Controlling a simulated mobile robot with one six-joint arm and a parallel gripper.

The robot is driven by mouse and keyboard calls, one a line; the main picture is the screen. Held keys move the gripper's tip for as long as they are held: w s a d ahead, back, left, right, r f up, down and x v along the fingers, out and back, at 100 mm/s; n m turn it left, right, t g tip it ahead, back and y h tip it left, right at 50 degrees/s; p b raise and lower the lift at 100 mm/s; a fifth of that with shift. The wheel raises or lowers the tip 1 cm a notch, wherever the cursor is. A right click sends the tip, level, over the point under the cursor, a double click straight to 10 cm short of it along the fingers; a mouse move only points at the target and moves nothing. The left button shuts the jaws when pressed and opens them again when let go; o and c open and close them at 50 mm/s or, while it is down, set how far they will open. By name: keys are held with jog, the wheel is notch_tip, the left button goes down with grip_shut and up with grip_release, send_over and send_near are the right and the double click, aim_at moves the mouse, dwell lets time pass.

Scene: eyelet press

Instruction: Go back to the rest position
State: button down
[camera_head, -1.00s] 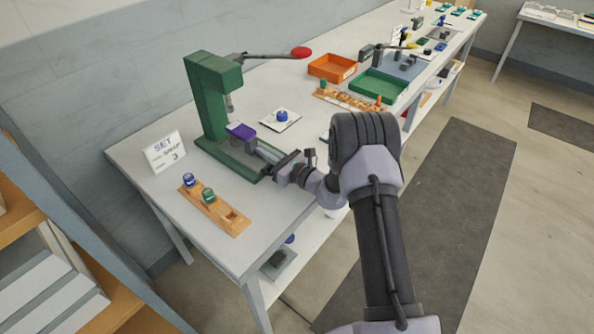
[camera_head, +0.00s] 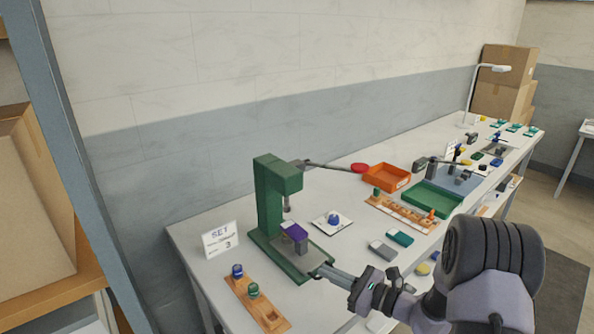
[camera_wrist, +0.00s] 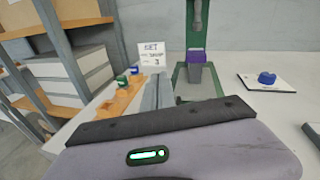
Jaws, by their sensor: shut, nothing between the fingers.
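My gripper (camera_head: 322,271) is shut and empty, its grey fingers pointing at the front end of the green press (camera_head: 268,195). It appears just above or beside the press base; I cannot tell whether they touch. In the wrist view the closed fingers (camera_wrist: 156,92) reach forward, left of the press base. A purple-topped piece (camera_head: 295,232) sits on the press below its ram, apart from the fingers; it also shows in the wrist view (camera_wrist: 196,57). The press lever ends in a red knob (camera_head: 360,168).
A wooden rack (camera_head: 268,316) with a blue and a green piece lies at the front left, by the SET sign (camera_head: 220,240). A white card (camera_head: 320,222) bears a blue piece. An orange tray (camera_head: 400,182) and a green tray (camera_head: 450,208) stand further along the table.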

jog(key=s+a+r+n+g+h, duration=0.2)
jog(key=s+a+r+n+g, duration=0.35)
jog(key=s, duration=0.45)
jog(key=s+a+r+n+g+h, duration=0.1)
jog(key=s+a+r+n+g, duration=0.35)
jog(key=s+r+n, duration=0.35)
jog(key=s+d+r+n+t+h, duration=0.1)
jog(key=s+d+n+t+h, duration=0.1)
jog(key=s, duration=0.4)
jog(key=s+d+r+n+t+h, duration=0.1)
jog(key=s+d+n+t+h, duration=0.2)
jog(key=s+d+h, duration=0.3)
jog(key=shift+s+d+n, duration=0.3)
jog(key=shift+s+n, duration=0.35)
jog(key=shift+s, duration=0.05)
